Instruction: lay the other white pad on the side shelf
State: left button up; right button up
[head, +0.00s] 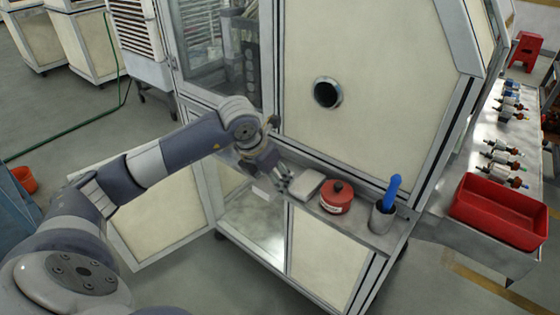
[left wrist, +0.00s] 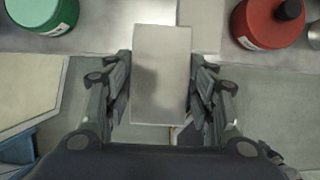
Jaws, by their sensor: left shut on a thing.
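My left gripper (head: 276,180) reaches in from the left to the front edge of the side shelf (head: 350,228). It is shut on a white pad (head: 264,188), which shows as a pale block between the fingers in the left wrist view (left wrist: 161,75). The held pad is at the shelf's front edge, and I cannot tell if it touches the shelf. Another white pad (head: 308,184) lies on the shelf, just right of the gripper. A red round container (head: 337,198) stands right of that pad. My right gripper is not in view.
A grey cup (head: 381,218) with a blue-handled tool (head: 391,190) stands at the shelf's right end. A green container (left wrist: 40,18) is at the upper left of the wrist view. A cabinet door (head: 155,215) hangs open below. A red bin (head: 500,212) sits at the right.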

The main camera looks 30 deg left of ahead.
pick_arm(q)
jog(key=w+a+p, duration=0.1)
jog(key=w, duration=0.1)
jog(key=w+a+p, duration=0.1)
jog(key=w, duration=0.2)
jog(key=w+a+p, duration=0.1)
jog(key=w, duration=0.2)
jog(key=shift+f, duration=0.3)
jog(key=shift+w+a+f, duration=0.15)
jog(key=shift+w, duration=0.3)
notch_tip(320, 180, down, 3)
jog(key=shift+f+p, duration=0.1)
jog(key=shift+p, duration=1.1)
jog(key=shift+f, duration=0.2)
jog(key=o, duration=0.4)
jog(key=shift+f+b, duration=0.15)
jog(key=shift+b, duration=0.15)
jog(key=shift+o, duration=0.9)
jog(key=shift+r, duration=0.2)
